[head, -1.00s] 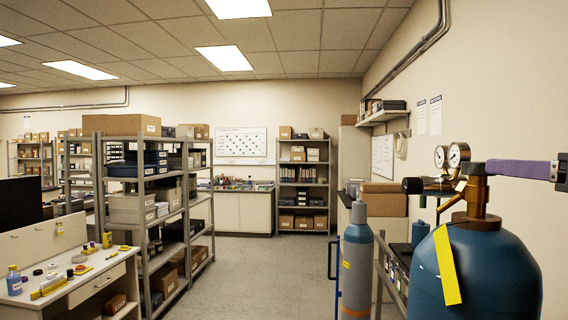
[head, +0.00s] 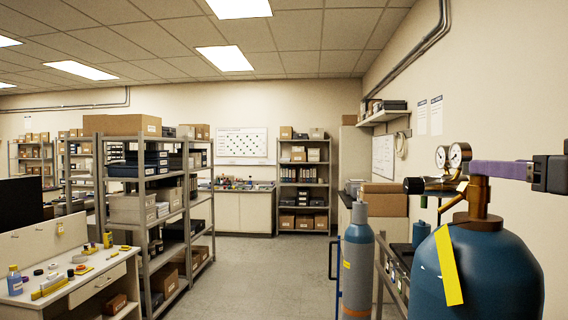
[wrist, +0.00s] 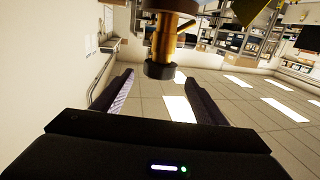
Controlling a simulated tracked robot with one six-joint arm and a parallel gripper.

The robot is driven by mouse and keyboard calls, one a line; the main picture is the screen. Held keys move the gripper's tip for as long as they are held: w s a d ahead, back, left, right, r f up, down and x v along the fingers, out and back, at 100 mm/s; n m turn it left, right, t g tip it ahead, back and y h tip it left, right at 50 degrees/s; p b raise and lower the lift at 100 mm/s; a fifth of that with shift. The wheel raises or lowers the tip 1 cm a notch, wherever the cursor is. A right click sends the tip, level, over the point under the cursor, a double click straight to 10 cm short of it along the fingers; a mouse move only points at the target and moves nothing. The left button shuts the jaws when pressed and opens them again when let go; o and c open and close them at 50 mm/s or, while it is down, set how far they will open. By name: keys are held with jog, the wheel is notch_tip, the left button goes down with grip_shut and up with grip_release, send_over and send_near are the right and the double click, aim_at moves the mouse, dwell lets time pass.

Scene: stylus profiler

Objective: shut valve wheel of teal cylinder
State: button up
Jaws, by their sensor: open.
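The teal cylinder (head: 482,275) stands at the right front of the head view with a yellow tag (head: 448,265) on its shoulder. A brass valve stem (head: 478,195) rises from its top. My gripper (head: 474,168) comes in from the right, with a purple finger across the stem's top. The head view does not clearly show the valve wheel behind it. In the wrist view a dark round valve wheel (wrist: 158,71) sits on the brass body, between the tips of my open gripper (wrist: 160,75). Gaps show on both sides.
Two pressure gauges (head: 452,156) and a black knob (head: 413,186) sit left of the stem. A grey-blue cylinder (head: 357,262) stands further left. The wall (head: 530,100) is close on the right. A shelf rack (head: 150,215) stands left; the aisle floor (head: 265,270) is clear.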

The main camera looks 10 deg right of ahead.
aim_at(465, 164)
jog(key=w, duration=0.7)
jog(key=w+d, duration=0.1)
jog(key=w, duration=0.2)
jog(key=shift+w, duration=0.35)
jog(key=shift+c, duration=0.6)
jog(key=c, duration=0.9)
